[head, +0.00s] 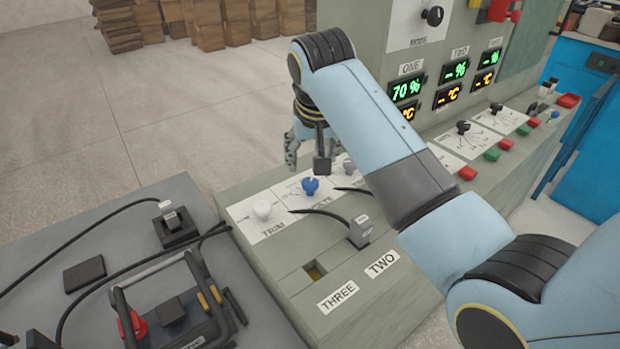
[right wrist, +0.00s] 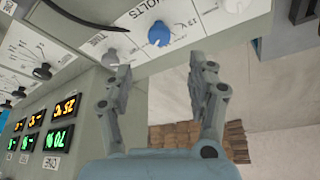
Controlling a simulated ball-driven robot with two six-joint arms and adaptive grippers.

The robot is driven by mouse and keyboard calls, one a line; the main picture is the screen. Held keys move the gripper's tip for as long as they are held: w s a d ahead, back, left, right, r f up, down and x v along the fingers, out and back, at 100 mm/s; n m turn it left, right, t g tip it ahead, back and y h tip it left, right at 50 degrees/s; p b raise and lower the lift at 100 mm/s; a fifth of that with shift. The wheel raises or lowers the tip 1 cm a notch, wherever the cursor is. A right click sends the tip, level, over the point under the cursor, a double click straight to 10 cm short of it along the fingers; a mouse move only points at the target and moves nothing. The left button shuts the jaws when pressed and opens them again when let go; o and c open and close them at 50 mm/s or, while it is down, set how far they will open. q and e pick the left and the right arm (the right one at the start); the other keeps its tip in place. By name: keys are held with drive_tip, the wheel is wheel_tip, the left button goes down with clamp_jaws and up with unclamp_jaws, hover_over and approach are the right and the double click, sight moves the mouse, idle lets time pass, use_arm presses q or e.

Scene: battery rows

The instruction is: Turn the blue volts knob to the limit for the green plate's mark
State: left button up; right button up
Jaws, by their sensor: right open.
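The blue volts knob (head: 310,186) stands on a white scale plate on the sloped console top, between a white knob (head: 263,210) and a grey knob (head: 349,168). In the right wrist view the blue knob (right wrist: 160,33) lies beyond the fingertips, beside the word VOLTS. My right gripper (head: 306,158) hangs above and behind the knob; it also shows in the right wrist view (right wrist: 158,72), open and empty, with its fingers apart and not touching the knob. The knob's pointer setting is too small to read. I cannot make out a green plate with a mark. My left gripper is out of view.
Lit displays (head: 405,89) stand on the upright panel; one reads 70 %. A grey bench (head: 100,235) with a black-framed device is at left.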

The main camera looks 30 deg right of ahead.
sight(310, 182)
drive_tip(key=x, duration=1)
drive_tip(key=shift+w+d+f+b, duration=0.1)
drive_tip(key=shift+f+b, duration=0.15)
drive_tip(key=shift+b, duration=0.1)
drive_tip(key=shift+c, duration=0.4)
